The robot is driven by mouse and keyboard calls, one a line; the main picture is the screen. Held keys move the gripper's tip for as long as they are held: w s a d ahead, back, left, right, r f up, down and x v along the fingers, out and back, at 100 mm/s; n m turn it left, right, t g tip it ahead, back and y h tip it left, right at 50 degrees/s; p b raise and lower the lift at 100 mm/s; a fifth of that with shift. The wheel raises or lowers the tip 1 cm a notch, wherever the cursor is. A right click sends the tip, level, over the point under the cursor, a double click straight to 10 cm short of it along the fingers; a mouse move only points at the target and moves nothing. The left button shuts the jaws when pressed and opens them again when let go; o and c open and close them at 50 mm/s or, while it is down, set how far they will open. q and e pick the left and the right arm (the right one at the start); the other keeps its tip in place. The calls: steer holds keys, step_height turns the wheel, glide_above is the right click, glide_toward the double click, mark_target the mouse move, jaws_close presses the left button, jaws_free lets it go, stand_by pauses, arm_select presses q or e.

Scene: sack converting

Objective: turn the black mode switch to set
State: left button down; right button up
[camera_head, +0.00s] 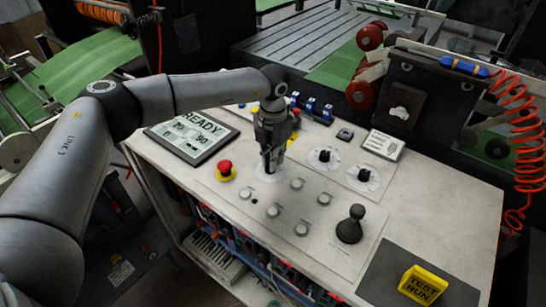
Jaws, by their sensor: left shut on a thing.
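My left gripper (270,165) points straight down at the control panel, and its fingers are shut on the black mode switch. The switch is almost wholly hidden between the dark fingertips, so I cannot tell which way it points. Its pale round dial plate (260,177) shows around the fingertips, with the marks too small to read. My right gripper is not in view.
A red emergency button (225,168) stands close left of the gripper. Two black knobs (323,155) (363,174) sit to the right. Several grey push buttons (297,184) and a black joystick (350,226) are in front. A READY display (192,135) and a yellow TEST RUN block (423,284) flank the panel.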

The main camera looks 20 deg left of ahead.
arm_select(q)
steer(key=shift+n, duration=0.4)
steer(key=n, duration=0.1)
steer(key=n+b, duration=0.2)
steer(key=shift+a+f+n, duration=0.15)
steer(key=shift+a+n, duration=0.1)
steer(key=shift+n, duration=0.05)
steer(key=shift+a+n+b, duration=0.15)
steer(key=shift+n+b, duration=0.4)
steer(key=shift+n, duration=0.55)
steer(key=shift+a+n+b, duration=0.1)
steer(key=shift+n+b, duration=0.45)
steer(key=shift+n, duration=0.55)
steer(key=c, duration=1.6)
jaws_free()
steer(key=shift+o, duration=0.2)
